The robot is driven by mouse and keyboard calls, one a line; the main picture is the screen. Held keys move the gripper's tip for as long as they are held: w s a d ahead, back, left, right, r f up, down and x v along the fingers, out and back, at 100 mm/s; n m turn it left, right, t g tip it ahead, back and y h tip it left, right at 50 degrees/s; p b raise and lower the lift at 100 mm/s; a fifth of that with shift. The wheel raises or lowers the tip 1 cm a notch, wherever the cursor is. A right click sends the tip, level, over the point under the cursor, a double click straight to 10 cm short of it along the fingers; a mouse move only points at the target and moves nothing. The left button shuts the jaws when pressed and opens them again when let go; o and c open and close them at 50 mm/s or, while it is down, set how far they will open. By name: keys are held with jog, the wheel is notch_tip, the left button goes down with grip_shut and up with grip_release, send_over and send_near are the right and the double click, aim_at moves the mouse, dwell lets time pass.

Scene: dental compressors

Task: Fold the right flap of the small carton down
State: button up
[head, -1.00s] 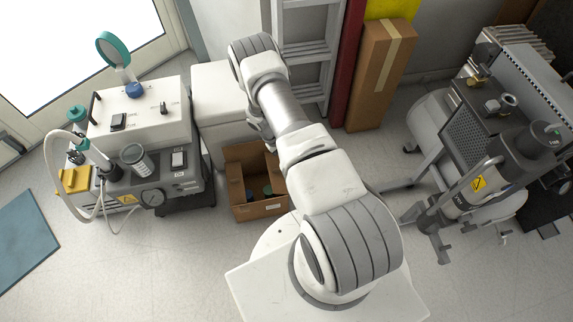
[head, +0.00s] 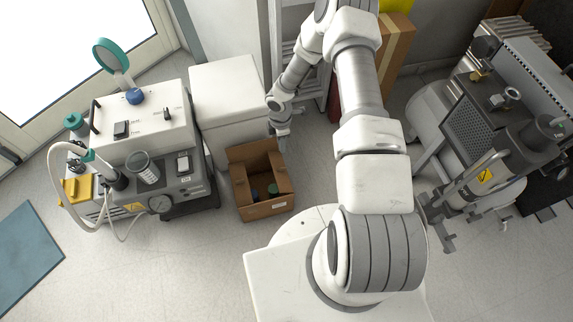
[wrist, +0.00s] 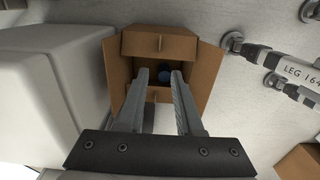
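The small brown carton (head: 268,208) stands on the floor with its top open, and dark round items lie inside. In the head view, its back flap (head: 250,151) stands up. In the wrist view the carton (wrist: 160,70) shows a flap (wrist: 160,44) at the far side and side flaps standing outward at left (wrist: 117,72) and right (wrist: 208,76). My gripper (head: 283,142) is at the carton's back right corner, above it. In the wrist view my gripper's fingers (wrist: 160,76) are apart with nothing between them, over the opening. Contact with a flap cannot be told.
A white cabinet (head: 226,95) stands close behind and left of the carton. The compressor unit (head: 150,150) is at left, another machine (head: 480,150) at right. A ladder and a tall carton (head: 395,45) stand at the back. The floor in front of the carton is clear.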

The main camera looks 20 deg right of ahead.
aim_at(282, 170)
notch_tip(282, 170, down, 17)
jog(key=b, duration=0.6)
jog(key=shift+f, duration=0.2)
grip_shut()
dwell(1.1)
